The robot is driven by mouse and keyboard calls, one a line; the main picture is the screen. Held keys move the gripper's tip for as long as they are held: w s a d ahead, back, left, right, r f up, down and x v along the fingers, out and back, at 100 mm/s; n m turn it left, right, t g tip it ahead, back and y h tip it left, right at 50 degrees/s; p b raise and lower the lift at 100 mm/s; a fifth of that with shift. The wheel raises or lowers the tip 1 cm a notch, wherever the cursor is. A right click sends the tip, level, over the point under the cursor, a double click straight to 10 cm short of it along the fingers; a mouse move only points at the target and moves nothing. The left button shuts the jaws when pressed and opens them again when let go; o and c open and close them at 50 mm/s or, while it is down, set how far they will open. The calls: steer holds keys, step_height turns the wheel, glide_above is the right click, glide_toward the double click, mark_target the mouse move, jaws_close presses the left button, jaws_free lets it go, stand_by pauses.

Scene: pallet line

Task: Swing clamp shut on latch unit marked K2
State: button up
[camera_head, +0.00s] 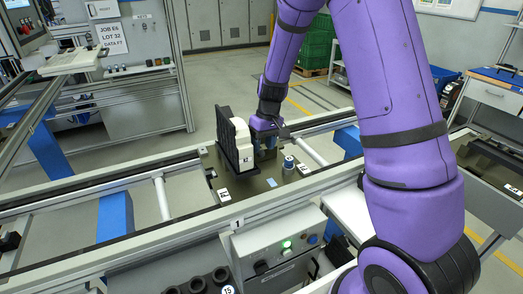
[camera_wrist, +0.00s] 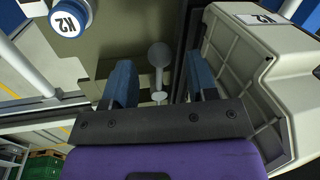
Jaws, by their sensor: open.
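In the wrist view a white and blue cylinder (camera_wrist: 70,17) marked K2 stands at the upper left, outside my fingers. A pale lever with a round knob (camera_wrist: 159,54), perhaps the clamp handle, shows between my two blue fingers. My gripper (camera_wrist: 161,82) is open, with a finger on either side of the lever; I cannot tell whether either touches it. In the head view my gripper (camera_head: 267,138) is low over the pallet plate (camera_head: 262,186), right beside the white housing (camera_head: 243,147). The blue-capped cylinder (camera_head: 288,164) stands to its right. The clamp is mostly hidden there.
The white housing (camera_wrist: 265,70) is close to the right finger in the wrist view. A black upright bracket (camera_head: 224,138) backs it. Conveyor rails (camera_head: 130,235) run along the plate. A control box (camera_head: 280,250) with a green light stands in front.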

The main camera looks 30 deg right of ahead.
steer(key=shift+a+f, duration=0.2)
steer(key=shift+f, duration=0.85)
jaws_close()
